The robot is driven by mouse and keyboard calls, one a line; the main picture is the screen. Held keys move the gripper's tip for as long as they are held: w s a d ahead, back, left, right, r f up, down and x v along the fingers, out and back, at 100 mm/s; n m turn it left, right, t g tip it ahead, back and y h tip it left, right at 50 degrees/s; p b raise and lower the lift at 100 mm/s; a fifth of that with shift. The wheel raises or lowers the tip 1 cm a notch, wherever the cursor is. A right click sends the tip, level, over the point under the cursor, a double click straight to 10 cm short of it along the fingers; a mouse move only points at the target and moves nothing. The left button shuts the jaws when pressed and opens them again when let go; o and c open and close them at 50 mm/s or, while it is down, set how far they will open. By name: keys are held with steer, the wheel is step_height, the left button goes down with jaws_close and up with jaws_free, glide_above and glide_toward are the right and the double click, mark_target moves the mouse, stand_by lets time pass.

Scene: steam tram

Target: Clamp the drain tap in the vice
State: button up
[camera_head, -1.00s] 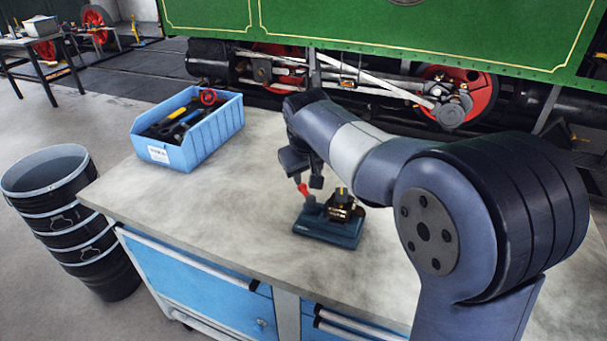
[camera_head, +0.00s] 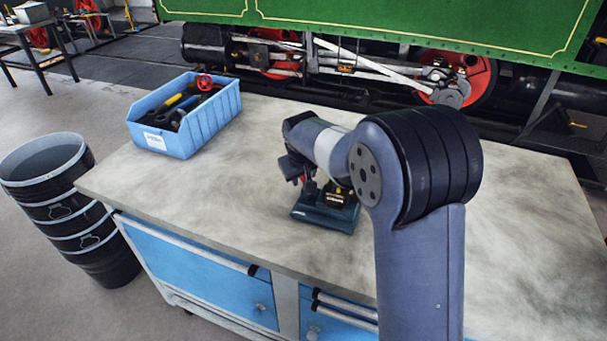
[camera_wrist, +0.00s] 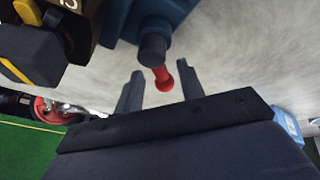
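The vice (camera_head: 322,214) is a dark blue body on the workbench; its blue end shows at the top of the wrist view (camera_wrist: 180,8). A dark round spindle end (camera_wrist: 152,50) with a red handle (camera_wrist: 163,79) sticks out from it. A dark piece with yellow parts (camera_head: 338,197) sits on the vice; in the wrist view it shows a yellow strip and part of a number (camera_wrist: 30,45). It may be the drain tap, but I cannot tell how it is seated. My gripper (camera_wrist: 160,88) is open, its fingers apart on either side of the red handle's end.
A blue bin (camera_head: 187,128) with tools and a red wheel stands at the bench's back left. Stacked black buckets (camera_head: 62,205) stand on the floor at left. The bench top (camera_head: 215,190) is clear around the vice. The green tram (camera_head: 420,25) stands behind.

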steer(key=shift+c, duration=0.4)
jaws_close()
steer(key=shift+m, duration=0.4)
steer(key=shift+o, duration=0.4)
jaws_free()
steer(key=v, duration=1.1)
